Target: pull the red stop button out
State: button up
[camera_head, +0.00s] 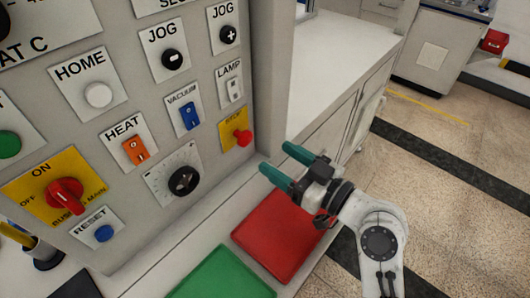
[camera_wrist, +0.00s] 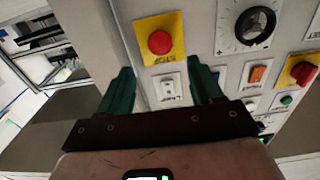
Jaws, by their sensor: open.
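The red stop button (camera_head: 243,138) sits on a yellow plate at the lower right edge of the grey control panel. In the wrist view the stop button (camera_wrist: 160,42) shows face-on, above and between my two green fingers. My gripper (camera_head: 275,161) is open and empty, a little to the right of and below the button, apart from it. In the wrist view my gripper (camera_wrist: 160,75) has its fingers spread wide, with the lamp switch (camera_wrist: 171,87) showing between them. I cannot tell how far out the button stands.
A black dial (camera_head: 184,181), the orange heat switch (camera_head: 136,151) and the blue vacuum switch (camera_head: 190,115) are near the button. A red tray (camera_head: 280,236) and a green tray (camera_head: 222,275) lie below. A white counter (camera_head: 335,65) runs behind the panel. Floor at right is clear.

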jog(key=shift+b+v, duration=0.3)
jog(key=shift+v, duration=1.45)
